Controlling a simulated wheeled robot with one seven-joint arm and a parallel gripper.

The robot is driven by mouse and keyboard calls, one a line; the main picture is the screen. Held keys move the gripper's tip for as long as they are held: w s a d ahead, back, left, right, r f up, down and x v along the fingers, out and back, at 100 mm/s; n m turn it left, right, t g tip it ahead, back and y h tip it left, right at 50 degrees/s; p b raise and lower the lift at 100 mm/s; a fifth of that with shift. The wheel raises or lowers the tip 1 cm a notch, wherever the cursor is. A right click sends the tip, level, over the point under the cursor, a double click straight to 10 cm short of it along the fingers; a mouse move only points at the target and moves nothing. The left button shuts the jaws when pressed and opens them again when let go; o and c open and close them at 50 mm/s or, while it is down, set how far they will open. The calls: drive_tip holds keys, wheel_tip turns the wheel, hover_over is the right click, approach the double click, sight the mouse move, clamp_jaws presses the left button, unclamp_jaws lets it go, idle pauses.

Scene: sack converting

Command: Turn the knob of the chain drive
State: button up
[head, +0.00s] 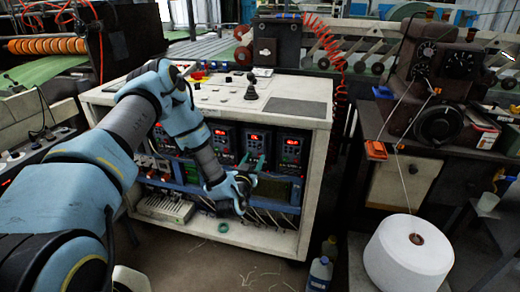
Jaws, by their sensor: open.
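Several dark drive units with red lit displays sit in a row in the open front of a white cabinet (312,190). Their labels are too small to read, so I cannot tell which one is the chain drive. One drive unit (291,148) is clear at the right end; another drive unit (257,138) is just left of it. Their knobs are too small to make out. My gripper (253,162) is in front of the lower part of that second unit, its teal fingers apart with nothing seen between them. I cannot tell if they touch it.
Cables and a pale box (164,208) fill the lower shelf, with a teal ring (223,227) near its edge. A joystick (251,88) stands on the cabinet top. A white thread cone (409,252) and bottles (320,272) stand front right. A sewing machine (435,75) is behind.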

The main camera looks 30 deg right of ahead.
sight(259, 148)
drive_tip(key=p+x, duration=0.1)
drive_tip(key=x, duration=0.4)
drive_tip(key=shift+w+d, duration=0.2)
drive_tip(key=shift+w, duration=0.15)
clamp_jaws()
idle(0.3)
